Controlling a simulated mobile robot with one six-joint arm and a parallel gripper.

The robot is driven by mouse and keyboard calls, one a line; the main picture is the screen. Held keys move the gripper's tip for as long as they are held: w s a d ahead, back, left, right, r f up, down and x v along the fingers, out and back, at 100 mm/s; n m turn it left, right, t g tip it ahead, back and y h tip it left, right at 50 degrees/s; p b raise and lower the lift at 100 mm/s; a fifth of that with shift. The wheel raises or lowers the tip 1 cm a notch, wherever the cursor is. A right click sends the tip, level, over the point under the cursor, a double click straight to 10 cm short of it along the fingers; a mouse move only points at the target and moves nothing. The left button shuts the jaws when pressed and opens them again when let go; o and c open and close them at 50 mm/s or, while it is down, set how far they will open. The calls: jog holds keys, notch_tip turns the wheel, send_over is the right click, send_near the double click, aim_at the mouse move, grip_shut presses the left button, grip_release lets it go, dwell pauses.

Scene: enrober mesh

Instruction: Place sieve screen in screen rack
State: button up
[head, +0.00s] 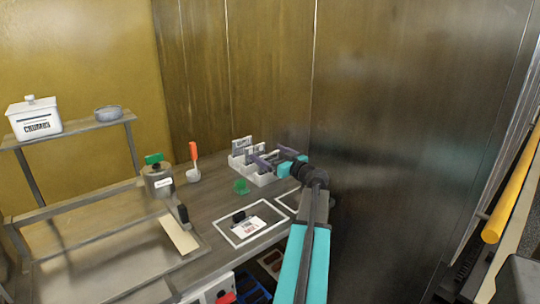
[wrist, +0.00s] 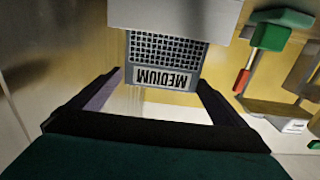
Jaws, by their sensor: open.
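A sieve screen labelled MEDIUM (wrist: 165,62), a grey frame with dark mesh, stands in the white screen rack (wrist: 200,12) in the wrist view, its label upside down. My gripper (wrist: 160,85) is open, its two dark fingers apart on either side of the screen's label end, with a visible gap on the left. In the head view the white rack (head: 265,181) stands on the bench against the wall with several screens upright in it. My gripper (head: 264,158) is at the rack, partly covering it. Which screen it faces is unclear there.
The metal wall is close on the right.

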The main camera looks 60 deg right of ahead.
jog(key=shift+r, duration=0.15)
jog(key=b+v, duration=0.2)
jog(key=v, duration=1)
jog(key=shift+w, duration=0.1)
dwell(0.5)
